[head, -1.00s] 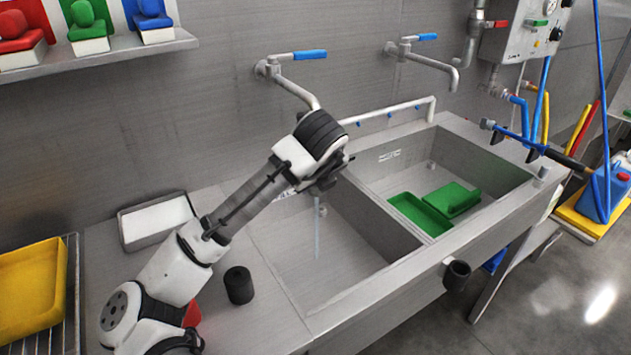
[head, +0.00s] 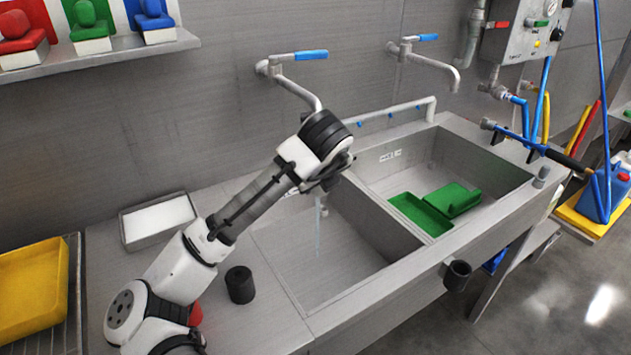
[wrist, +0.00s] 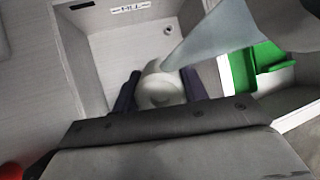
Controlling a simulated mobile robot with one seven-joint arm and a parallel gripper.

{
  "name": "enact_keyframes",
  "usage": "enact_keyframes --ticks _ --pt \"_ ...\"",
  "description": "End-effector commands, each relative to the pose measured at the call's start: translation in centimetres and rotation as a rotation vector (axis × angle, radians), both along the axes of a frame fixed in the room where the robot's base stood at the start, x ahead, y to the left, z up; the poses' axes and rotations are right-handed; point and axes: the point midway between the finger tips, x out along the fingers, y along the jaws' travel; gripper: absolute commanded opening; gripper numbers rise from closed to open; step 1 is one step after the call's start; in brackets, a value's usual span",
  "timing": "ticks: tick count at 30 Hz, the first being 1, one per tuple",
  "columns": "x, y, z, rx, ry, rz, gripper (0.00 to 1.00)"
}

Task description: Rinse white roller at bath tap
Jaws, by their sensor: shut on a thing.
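My gripper (wrist: 160,92) is shut on the white roller (wrist: 158,90), which shows end-on between the dark fingers in the wrist view. In the head view my gripper (head: 328,178) is over the left basin, and the roller is hidden behind it. The left tap (head: 292,70), with a blue lever, has its spout above my wrist. A thin water stream (head: 317,228) falls below my gripper into the left basin (head: 340,280). In the wrist view the pale stream (wrist: 195,40) runs down to the roller's upper edge; I cannot tell how much of the roller it wets.
The right basin (head: 500,205) holds green trays (head: 440,205). A divider (head: 385,215) separates the basins. A dark cylinder (head: 240,284) stands on the left counter near my arm, with a grey tray (head: 157,218) behind it. A second tap (head: 430,58) is further right.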

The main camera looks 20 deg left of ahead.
Motion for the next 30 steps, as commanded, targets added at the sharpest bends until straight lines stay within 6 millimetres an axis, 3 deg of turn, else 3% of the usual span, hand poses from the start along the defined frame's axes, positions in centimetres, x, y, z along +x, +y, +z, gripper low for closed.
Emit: enact_keyframes --ticks 14,30 --pt "-0.5 0.6 0.0 -0.001 0.0 0.001 0.19" --pt "-4.7 -0.5 0.0 -0.001 0.0 0.002 0.19"
